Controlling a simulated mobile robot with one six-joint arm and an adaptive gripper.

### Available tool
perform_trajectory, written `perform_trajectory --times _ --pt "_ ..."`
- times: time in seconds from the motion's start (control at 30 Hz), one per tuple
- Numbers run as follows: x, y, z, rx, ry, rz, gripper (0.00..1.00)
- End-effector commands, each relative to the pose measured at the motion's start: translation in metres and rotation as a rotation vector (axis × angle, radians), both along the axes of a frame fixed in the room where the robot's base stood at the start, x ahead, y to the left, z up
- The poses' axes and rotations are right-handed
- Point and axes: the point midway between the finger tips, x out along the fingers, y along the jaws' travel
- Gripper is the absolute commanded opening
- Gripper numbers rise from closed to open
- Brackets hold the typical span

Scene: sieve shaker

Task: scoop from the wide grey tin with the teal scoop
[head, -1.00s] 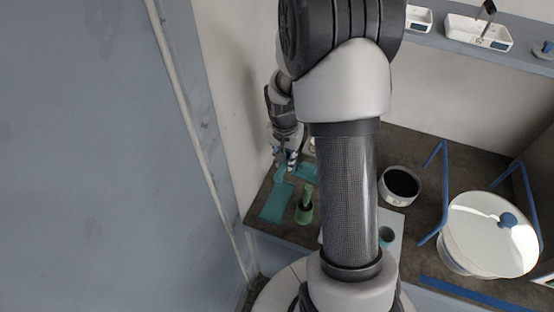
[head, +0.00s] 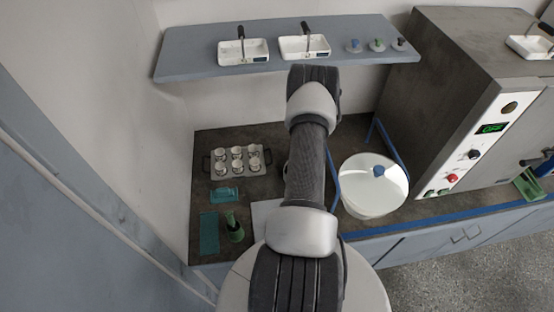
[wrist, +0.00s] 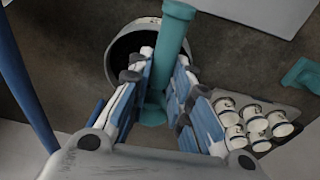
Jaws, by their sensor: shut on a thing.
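In the wrist view my gripper (wrist: 165,62) is shut on the teal scoop (wrist: 174,32). The scoop runs lengthwise between the fingers, its wider round end at the top of the picture. The wide grey tin (wrist: 121,36) stands just beyond the fingertips, with a light rim and dark inside. The scoop and fingers cover part of its opening. I cannot tell whether the scoop is over the tin or beside it. In the head view my arm hides the gripper, the scoop and the tin.
A tray (head: 268,172) of several small white cups stands at the back left. A teal stand (head: 224,194), a teal mat (head: 209,233) and a green brush-like thing (head: 234,228) lie in front. A white lidded drum (head: 372,200) between blue bars (head: 388,140) is to the right.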

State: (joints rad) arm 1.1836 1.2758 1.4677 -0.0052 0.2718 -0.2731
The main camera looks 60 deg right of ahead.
Motion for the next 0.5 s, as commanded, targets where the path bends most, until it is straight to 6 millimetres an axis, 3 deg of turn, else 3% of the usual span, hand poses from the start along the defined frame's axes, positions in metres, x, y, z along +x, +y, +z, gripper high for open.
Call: perform_trajectory --times 0.1,0.5 --pt "-0.0115 -0.0047 -0.0032 -0.001 0.002 0.0 0.0" --pt "-0.013 -0.0056 -0.0083 -0.016 0.024 0.003 0.0"
